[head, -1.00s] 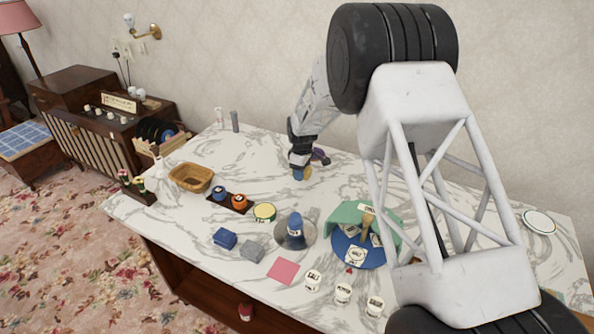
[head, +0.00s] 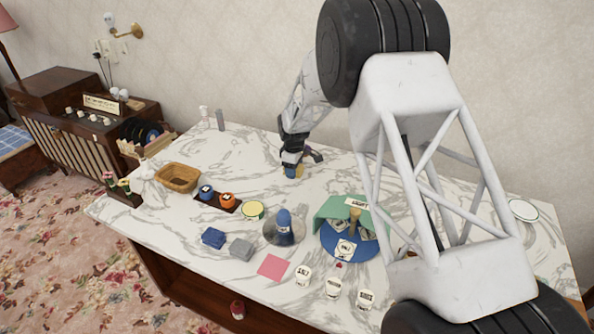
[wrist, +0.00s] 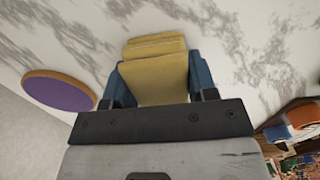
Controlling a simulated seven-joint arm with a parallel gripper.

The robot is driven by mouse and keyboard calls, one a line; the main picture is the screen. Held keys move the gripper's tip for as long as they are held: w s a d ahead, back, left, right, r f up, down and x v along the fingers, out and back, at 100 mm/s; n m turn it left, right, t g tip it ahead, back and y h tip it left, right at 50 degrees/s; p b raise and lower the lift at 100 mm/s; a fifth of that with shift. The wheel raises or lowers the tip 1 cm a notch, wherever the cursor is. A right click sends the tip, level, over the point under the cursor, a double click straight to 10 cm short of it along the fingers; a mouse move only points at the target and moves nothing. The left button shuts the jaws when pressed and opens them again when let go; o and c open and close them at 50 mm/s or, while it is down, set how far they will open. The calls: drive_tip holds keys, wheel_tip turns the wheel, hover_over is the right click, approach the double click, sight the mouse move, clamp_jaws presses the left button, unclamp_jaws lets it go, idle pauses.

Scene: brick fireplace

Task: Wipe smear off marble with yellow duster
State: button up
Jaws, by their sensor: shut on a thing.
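My gripper (head: 292,171) is near the back middle of the marble counter (head: 255,155). It is shut on the yellow duster (wrist: 155,70), which shows in the wrist view as a folded yellow block between two blue fingers.
A purple disc with an orange rim (wrist: 58,91) lies close to the gripper. A wooden bowl (head: 177,178), a tray with blue and orange items (head: 216,198), a metal disc (head: 283,232) and a blue plate (head: 345,246) stand nearer the front. Marble around the gripper is mostly clear.

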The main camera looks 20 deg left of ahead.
drive_tip(key=shift+a, duration=0.5)
drive_tip(key=shift+a+f, duration=0.1)
drive_tip(key=shift+a, duration=1.75)
wheel_tip(320, 180, up, 8)
